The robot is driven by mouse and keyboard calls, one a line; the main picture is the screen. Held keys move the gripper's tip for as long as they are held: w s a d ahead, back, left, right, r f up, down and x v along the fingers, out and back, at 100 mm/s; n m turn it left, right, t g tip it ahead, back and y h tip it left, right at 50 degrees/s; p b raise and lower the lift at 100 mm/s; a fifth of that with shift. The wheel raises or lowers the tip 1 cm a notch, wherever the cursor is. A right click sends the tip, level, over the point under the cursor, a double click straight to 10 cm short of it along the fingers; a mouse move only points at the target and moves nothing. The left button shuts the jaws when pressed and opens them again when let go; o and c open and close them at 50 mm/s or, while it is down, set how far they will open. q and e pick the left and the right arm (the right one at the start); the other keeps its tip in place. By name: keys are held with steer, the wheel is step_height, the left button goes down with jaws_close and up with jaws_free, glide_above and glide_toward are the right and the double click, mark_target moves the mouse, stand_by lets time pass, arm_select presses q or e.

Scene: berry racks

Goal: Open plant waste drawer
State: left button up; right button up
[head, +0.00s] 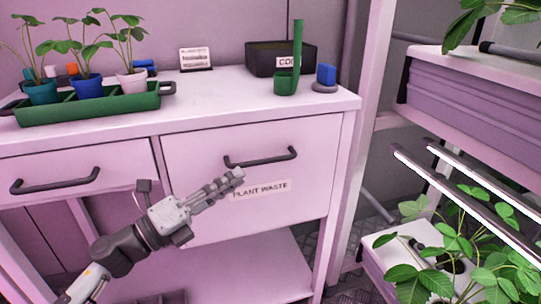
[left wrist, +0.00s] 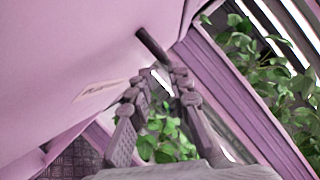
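The plant waste drawer (head: 300,190) is a pink front with a white "PLANT WASTE" label, and it looks closed. Its dark bar handle (head: 262,160) runs along the upper part of the front. The handle (left wrist: 153,46) also shows in the left wrist view, just beyond the fingertips. My left gripper (head: 236,175) is just below the handle's left end in the head view, with nothing held. In the left wrist view the fingers of my left gripper (left wrist: 165,76) are apart, with leaves visible through the gap. My right gripper is not in view.
Another drawer with a dark handle (head: 55,180) is at the left. The counter (head: 220,98) bears a green tray (head: 90,110) with potted plants, a black bin (head: 262,60) and a green cup (head: 286,82). A rack post (head: 360,150) and leafy plants stand at the right.

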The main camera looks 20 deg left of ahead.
mark_target(263, 161)
arm_select(q)
steer(key=shift+m, duration=0.4)
steer(key=x, duration=0.2)
steer(key=p+x, duration=0.1)
steer(key=x, duration=0.2)
steer(key=p+x, duration=0.1)
steer(key=x, duration=0.1)
steer(key=shift+s+d+r, duration=0.1)
steer(key=shift+d+r, duration=0.25)
steer(key=shift+w+d, duration=0.2)
steer(key=shift+w, duration=0.05)
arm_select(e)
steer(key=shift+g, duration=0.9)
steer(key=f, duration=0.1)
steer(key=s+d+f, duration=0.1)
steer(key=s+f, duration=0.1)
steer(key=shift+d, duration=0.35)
arm_select(q)
steer(key=shift+c, duration=0.6)
jaws_close()
